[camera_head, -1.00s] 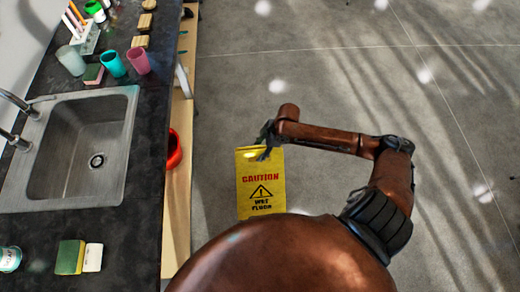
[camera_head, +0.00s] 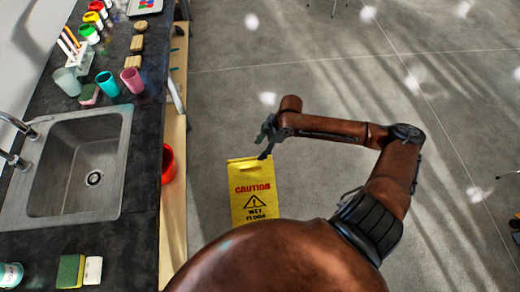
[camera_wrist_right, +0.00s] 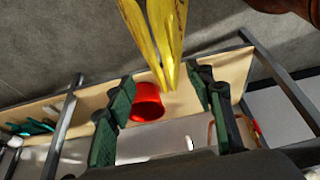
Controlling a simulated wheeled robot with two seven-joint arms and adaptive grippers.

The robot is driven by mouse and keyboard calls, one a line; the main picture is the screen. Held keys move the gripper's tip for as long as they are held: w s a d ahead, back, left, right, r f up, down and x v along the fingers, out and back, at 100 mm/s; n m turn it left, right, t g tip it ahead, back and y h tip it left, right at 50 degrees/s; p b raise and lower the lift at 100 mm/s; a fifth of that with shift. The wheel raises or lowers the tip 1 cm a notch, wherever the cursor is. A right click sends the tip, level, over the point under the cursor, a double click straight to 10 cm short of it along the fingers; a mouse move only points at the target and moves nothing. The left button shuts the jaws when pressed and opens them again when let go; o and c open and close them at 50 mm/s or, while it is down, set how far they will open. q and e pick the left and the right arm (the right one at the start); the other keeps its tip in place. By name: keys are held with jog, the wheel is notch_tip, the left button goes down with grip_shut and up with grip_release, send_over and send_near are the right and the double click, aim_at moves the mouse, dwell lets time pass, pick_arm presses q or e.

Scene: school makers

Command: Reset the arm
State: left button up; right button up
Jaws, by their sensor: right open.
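My right arm (camera_head: 340,130) reaches out bent over the floor beside the counter. My right gripper (camera_head: 266,138) is at its far end, seen small and from above. In the right wrist view the two green-padded fingers of the gripper (camera_wrist_right: 165,82) stand wide apart with nothing held between them. A yellow caution sign (camera_head: 254,195) stands on the floor just below the gripper in the head view. In the right wrist view the sign (camera_wrist_right: 157,35) shows beyond the fingertips. My left gripper is out of view.
A dark counter (camera_head: 135,110) with a sink (camera_head: 80,165) runs along the left. Cups, sponges and paint jars stand on it. A red container (camera_head: 168,163) sits on a wooden shelf (camera_head: 175,215) under its edge. Open grey floor (camera_head: 330,60) lies to the right.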

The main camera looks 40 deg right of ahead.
dwell(0.4)
jog(key=s+a+f+m+t+h, duration=0.1)
jog(key=s+a+f+m, duration=0.25)
jog(key=s, duration=0.35)
jog(key=s+a+f+m+h, duration=0.1)
jog(key=s+a+f+m, duration=0.15)
jog(key=s+f, duration=0.4)
jog(key=s+d+r+m+g+h, duration=0.1)
jog(key=s+d+m, duration=0.2)
jog(key=s, duration=0.4)
jog(key=s+d+r+m+h, duration=0.1)
jog(key=s+d+m+h, duration=0.15)
jog(key=s, duration=0.35)
notch_tip(320, 180, down, 24)
jog(key=s+a+y+p, duration=0.1)
jog(key=s+a+p, duration=0.1)
jog(key=s+p, duration=0.15)
pick_arm(q)
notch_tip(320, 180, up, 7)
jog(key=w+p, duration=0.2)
jog(key=p, duration=0.1)
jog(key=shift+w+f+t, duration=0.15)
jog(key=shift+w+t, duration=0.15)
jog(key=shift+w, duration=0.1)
pick_arm(e)
jog(key=s+f+n+g, duration=0.1)
jog(key=s+f+g, duration=0.1)
jog(key=s+f, duration=1.2)
jog(key=s, duration=0.4)
jog(key=shift+d, duration=0.15)
